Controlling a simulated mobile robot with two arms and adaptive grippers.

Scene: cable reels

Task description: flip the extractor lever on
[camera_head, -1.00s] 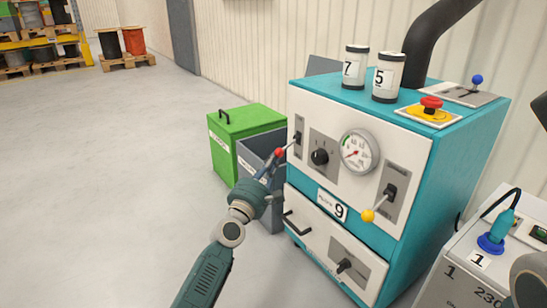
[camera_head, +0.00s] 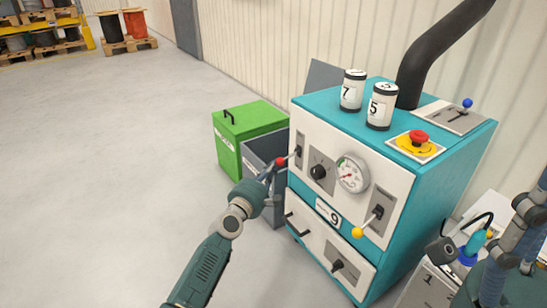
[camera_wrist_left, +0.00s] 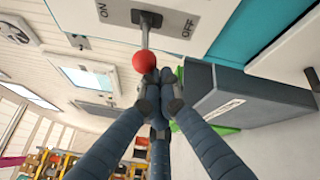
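The teal and white machine (camera_head: 325,218) carries a red-knobbed lever (camera_head: 281,162) at the left of its front. In the left wrist view the same red knob (camera_wrist_left: 146,62) hangs from a grey plate marked ON at left and OFF at right. My left gripper (camera_head: 273,172) is at this lever; its fingers (camera_wrist_left: 158,84) are drawn together, tips just beside the knob. I cannot tell whether they touch it. A yellow-knobbed lever (camera_head: 358,232) is on the front and a blue-knobbed lever (camera_head: 467,103) on top. My right gripper (camera_head: 510,250) is partly visible at the right edge.
A green bin (camera_head: 232,140) and a grey bin (camera_head: 255,150) stand left of the machine. Two numbered canisters, 7 (camera_head: 352,92) and 5 (camera_head: 381,108), and a red button (camera_head: 419,137) are on top. A blue plug (camera_head: 472,246) is at lower right. Floor at left is clear.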

